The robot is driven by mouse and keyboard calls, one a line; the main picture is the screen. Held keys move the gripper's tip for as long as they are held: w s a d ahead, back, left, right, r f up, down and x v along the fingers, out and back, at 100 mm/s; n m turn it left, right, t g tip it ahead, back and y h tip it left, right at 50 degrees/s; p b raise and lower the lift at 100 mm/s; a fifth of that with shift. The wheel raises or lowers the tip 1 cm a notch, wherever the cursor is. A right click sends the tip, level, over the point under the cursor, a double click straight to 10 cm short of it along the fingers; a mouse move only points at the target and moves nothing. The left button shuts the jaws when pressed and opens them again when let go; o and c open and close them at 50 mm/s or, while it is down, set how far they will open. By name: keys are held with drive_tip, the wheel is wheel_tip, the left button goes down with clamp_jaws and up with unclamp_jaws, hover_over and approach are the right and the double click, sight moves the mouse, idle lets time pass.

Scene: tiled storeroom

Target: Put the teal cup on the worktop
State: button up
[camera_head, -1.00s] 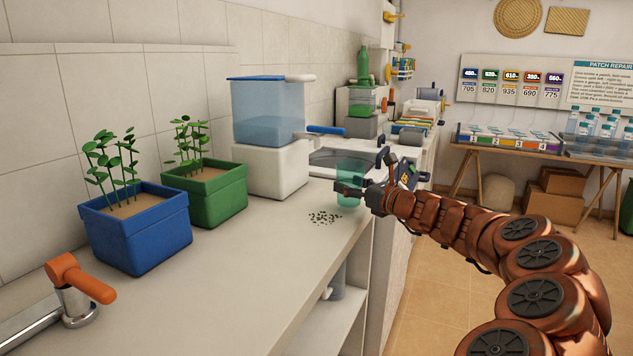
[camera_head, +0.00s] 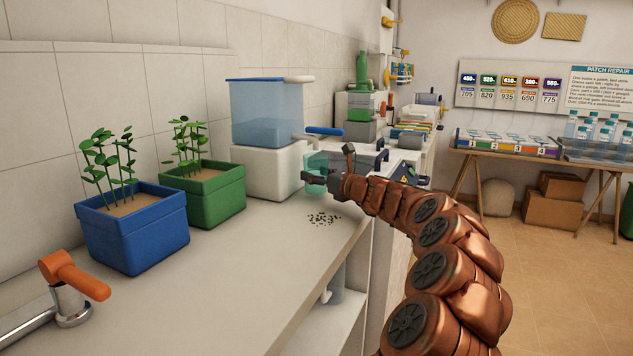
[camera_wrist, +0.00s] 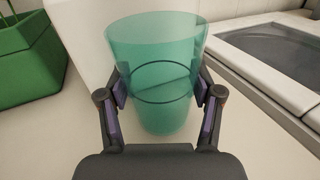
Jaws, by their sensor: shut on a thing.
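The teal cup (camera_wrist: 160,60) is translucent and upright between my gripper's two fingers in the wrist view. My gripper (camera_wrist: 160,95) is shut on it, with one pad on each side. In the head view the cup (camera_head: 316,176) shows just beyond my gripper (camera_head: 318,182), partly hidden by it. The cup is over the worktop (camera_head: 250,250), in front of the white block. I cannot tell whether its base touches the surface.
A blue planter (camera_head: 135,235) and a green planter (camera_head: 208,195) stand along the wall. A clear blue-lidded tank (camera_head: 268,115) sits on a white block (camera_head: 268,172). Dark specks (camera_head: 323,219) lie on the worktop. The front stretch of worktop is clear.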

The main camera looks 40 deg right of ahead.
drive_tip(key=shift+w+f+b, duration=0.1)
drive_tip(key=shift+f+b, duration=0.2)
drive_tip(key=shift+f, duration=0.4)
drive_tip(key=shift+f, duration=0.2)
drive_tip(key=o, duration=1.2)
drive_tip(key=shift+c, duration=0.2)
drive_tip(key=shift+r, duration=0.2)
drive_tip(key=shift+s+d, duration=0.1)
drive_tip(key=shift+s, duration=0.25)
drive_tip(key=s, duration=0.3)
drive_tip(key=s+d+p, duration=0.1)
drive_tip(key=s, duration=0.6)
drive_tip(key=shift+d+r, duration=0.1)
drive_tip(key=shift+d, duration=0.15)
drive_tip(key=shift+s+p, duration=0.3)
drive_tip(key=shift+s, duration=0.3)
